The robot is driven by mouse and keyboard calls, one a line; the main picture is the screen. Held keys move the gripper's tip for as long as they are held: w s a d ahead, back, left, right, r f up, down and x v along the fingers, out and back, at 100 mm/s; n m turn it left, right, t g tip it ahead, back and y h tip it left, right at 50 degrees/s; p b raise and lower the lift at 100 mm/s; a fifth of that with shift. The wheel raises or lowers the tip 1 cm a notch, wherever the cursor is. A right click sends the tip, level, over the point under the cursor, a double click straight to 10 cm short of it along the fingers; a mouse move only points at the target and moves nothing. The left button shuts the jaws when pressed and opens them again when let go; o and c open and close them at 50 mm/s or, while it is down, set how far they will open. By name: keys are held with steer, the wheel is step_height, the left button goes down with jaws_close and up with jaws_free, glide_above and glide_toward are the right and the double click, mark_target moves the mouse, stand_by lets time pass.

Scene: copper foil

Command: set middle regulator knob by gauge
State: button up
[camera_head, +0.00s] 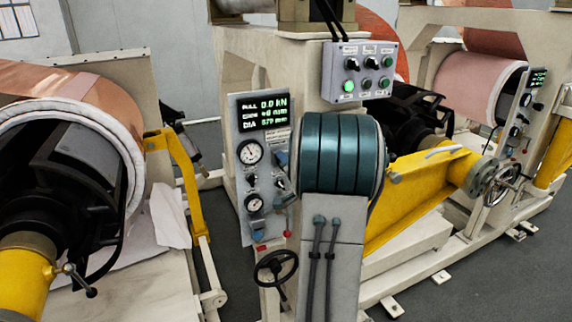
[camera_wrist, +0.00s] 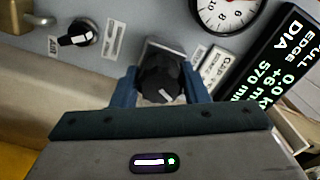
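A black faceted knob (camera_wrist: 160,78) with a white mark on its face sits between the two blue fingers of my gripper (camera_wrist: 161,88) in the wrist view. The fingers stand close along both sides of it; whether they press on it I cannot tell. A round white gauge (camera_wrist: 226,12) with a red mark is partly cut off at the top right. In the head view the upper gauge (camera_head: 249,152) and lower gauge (camera_head: 254,203) show on the grey panel (camera_head: 244,228). My arm stands beside the panel, and the gripper is mostly hidden behind it.
Another black knob (camera_wrist: 80,35) lies to the left. A handwheel (camera_head: 275,268) and a button box (camera_head: 360,72) are near my arm.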

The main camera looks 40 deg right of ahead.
steer(key=shift+o, duration=1.4)
steer(key=b+v, duration=0.2)
steer(key=v, duration=1.2)
steer(key=shift+w+a, duration=0.1)
steer(key=shift+w, duration=0.05)
